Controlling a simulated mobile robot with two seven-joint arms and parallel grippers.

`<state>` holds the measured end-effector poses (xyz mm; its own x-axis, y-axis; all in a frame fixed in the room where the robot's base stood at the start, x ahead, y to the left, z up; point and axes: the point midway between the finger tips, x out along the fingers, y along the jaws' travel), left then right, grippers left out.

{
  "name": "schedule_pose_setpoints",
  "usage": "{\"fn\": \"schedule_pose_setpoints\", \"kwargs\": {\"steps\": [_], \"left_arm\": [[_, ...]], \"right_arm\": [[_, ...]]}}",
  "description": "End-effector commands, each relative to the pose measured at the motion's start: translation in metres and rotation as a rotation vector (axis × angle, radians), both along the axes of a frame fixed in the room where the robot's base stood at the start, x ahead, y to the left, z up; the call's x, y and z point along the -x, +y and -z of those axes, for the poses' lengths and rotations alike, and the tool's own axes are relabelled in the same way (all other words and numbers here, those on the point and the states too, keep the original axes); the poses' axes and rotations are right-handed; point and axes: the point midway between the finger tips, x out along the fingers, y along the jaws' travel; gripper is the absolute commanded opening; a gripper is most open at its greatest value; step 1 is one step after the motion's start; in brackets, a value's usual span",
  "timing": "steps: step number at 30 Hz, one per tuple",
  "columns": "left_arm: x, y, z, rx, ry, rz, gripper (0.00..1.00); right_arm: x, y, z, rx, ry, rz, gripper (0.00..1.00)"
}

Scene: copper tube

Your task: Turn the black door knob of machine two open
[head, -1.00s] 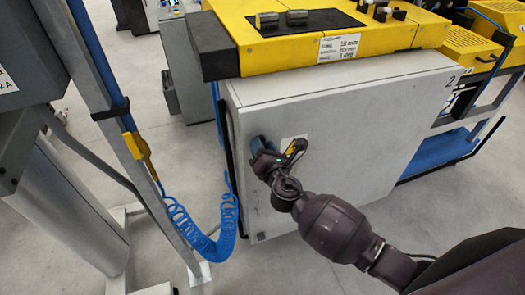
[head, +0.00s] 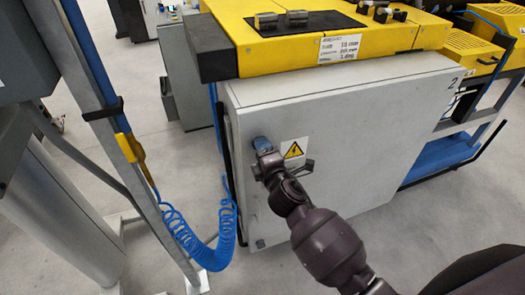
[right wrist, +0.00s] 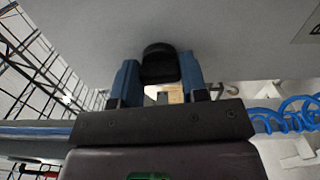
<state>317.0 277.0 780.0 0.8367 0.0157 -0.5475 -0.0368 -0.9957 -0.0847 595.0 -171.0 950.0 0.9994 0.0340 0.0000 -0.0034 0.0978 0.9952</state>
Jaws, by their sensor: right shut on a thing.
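The black door knob (right wrist: 160,63) stands out from the pale grey door (head: 350,130) of machine two. In the right wrist view it sits between the two blue fingers of my right gripper (head: 262,146), which is shut on it. In the head view the gripper is at the door's left side, left of the yellow warning label (head: 293,150), and hides the knob. The door looks closed. A "2" (head: 453,84) is printed at its upper right corner. My left gripper is not in view.
The machine's yellow top (head: 350,45) overhangs the door. A coiled blue hose (head: 205,245) hangs just left of the door, beside a grey metal post (head: 130,160). The floor in front is bare on the right.

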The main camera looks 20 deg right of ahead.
Motion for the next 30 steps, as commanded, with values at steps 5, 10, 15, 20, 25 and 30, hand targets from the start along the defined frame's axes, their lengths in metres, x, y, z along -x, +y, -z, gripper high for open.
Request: {"fn": "schedule_pose_setpoints", "kwargs": {"steps": [5,10,15,20,25,30], "left_arm": [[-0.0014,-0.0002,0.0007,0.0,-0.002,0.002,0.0],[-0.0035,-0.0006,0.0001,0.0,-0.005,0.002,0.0],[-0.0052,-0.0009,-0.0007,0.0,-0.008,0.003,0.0],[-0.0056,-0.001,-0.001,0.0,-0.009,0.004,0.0],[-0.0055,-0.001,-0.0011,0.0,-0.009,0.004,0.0],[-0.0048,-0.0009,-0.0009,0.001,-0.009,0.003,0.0]], "right_arm": [[0.0001,0.0002,0.0006,-0.071,0.003,-0.001,0.17],[0.0001,0.0003,0.0003,-0.105,0.004,-0.001,0.17],[0.0001,0.0002,0.0003,-0.115,0.004,0.0,0.17],[0.0001,0.0002,0.0002,-0.115,0.004,-0.001,0.17],[0.0001,0.0003,0.0002,-0.114,0.004,-0.001,0.45],[0.0001,0.0002,0.0002,-0.114,0.004,-0.001,0.66]]}}
